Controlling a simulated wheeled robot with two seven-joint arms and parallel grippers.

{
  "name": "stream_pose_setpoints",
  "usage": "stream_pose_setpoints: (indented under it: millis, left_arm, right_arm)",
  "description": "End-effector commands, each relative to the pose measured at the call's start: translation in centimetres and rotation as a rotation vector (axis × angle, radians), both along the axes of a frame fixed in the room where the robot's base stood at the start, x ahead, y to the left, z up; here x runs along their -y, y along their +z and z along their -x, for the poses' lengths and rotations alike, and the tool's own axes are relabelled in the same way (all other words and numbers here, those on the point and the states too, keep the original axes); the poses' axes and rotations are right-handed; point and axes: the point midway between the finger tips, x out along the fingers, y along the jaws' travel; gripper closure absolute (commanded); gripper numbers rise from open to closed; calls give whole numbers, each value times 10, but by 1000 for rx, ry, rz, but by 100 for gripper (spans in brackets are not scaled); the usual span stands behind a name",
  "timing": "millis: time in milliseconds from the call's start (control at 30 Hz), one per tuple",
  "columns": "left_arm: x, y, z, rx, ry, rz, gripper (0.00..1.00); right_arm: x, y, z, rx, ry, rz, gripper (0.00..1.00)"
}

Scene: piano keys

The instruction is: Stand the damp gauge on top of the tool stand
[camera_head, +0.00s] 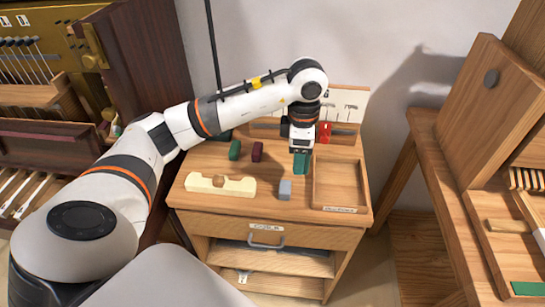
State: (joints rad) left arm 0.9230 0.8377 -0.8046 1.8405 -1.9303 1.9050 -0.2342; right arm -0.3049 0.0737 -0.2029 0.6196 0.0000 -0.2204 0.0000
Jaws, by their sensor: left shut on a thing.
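My left gripper (301,151) points down over the wooden stand (222,172), which has a drawer and looks like the tool stand. It is shut on a small teal-green block (301,164), held upright at or just above the top; I cannot tell whether it touches. No piece is clearly marked as the damp gauge, and I cannot tell whether the teal block is it. A pale board with percent marks (349,105) stands at the back edge, partly hidden by my left arm. My right gripper is not in view.
On the top are a dark green block (235,150), a maroon block (257,151), a cream notched piece (220,184), a grey block (285,189), a red piece (325,132) and an empty shallow tray (341,208). A wooden cabinet (500,105) stands to the right.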

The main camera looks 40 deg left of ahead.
Motion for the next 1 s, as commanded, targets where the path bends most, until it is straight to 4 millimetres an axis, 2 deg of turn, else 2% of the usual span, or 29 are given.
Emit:
stream_pose_setpoints:
  millis: [100,300,500,667,1000]
  left_arm:
    - [-18,5,-15,2,385,2,69]
    - [-45,11,-33,1,997,4,69]
    - [-64,15,-42,1,1408,4,69]
    - [-70,13,-45,-1,1546,4,69]
    - [-70,-42,-44,-2,1563,3,69]
  right_arm:
    - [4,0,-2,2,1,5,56]
    - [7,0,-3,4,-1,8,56]
    - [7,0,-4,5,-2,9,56]
    - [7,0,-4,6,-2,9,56]
    - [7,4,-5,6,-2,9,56]
